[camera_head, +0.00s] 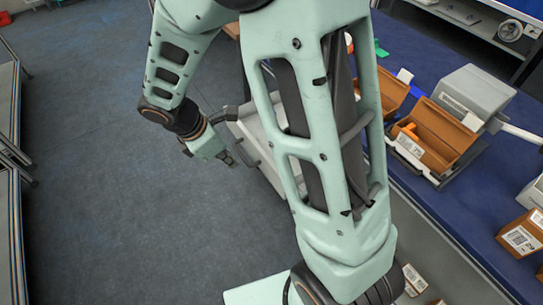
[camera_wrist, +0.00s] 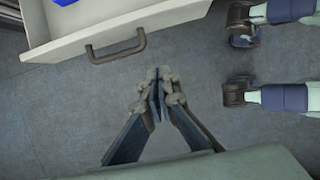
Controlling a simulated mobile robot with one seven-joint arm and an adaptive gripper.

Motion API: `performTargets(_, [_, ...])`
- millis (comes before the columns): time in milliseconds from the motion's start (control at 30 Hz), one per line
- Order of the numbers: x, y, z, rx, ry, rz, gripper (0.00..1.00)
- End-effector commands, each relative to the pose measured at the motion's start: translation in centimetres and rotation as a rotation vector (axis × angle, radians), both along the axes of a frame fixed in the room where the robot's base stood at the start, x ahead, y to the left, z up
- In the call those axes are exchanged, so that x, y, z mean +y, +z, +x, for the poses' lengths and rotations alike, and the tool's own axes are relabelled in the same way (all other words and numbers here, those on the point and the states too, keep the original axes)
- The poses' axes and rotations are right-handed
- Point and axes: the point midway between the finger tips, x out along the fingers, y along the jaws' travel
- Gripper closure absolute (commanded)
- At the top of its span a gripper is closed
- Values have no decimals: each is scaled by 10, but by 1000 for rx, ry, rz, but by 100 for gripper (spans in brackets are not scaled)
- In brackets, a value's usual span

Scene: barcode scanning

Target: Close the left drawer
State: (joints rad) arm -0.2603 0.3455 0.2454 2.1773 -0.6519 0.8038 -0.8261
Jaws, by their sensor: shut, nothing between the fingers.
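The left drawer is pulled out; its white front (camera_head: 262,152) shows in the head view, partly hidden behind my arm. In the wrist view the drawer front (camera_wrist: 150,24) crosses the upper left, with a grey-brown bar handle (camera_wrist: 118,50) on its outer face. A blue thing (camera_wrist: 64,2) shows inside the drawer. My gripper (camera_wrist: 158,74) has its fingertips together, with nothing between them. It is outside the drawer, apart from the handle and just to the right of it in the wrist view. In the head view my gripper (camera_head: 230,160) is left of the drawer front.
A blue-topped workbench (camera_head: 425,195) stands on the right, with orange bins (camera_head: 440,135), a grey box-shaped device (camera_head: 472,92) and a cardboard box (camera_head: 522,236). Small boxes (camera_head: 415,278) lie low beside my arm. A metal rack (camera_head: 10,170) stands far left. The floor (camera_head: 100,190) between is clear.

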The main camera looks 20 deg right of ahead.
Motion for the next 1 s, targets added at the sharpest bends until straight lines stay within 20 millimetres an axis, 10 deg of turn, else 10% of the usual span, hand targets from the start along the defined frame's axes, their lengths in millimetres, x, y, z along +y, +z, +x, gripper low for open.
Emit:
performTargets(667, [-38,-99,0,35,4,-18,100])
performTargets(1000, [-74,-95,11,30,4,-15,100])
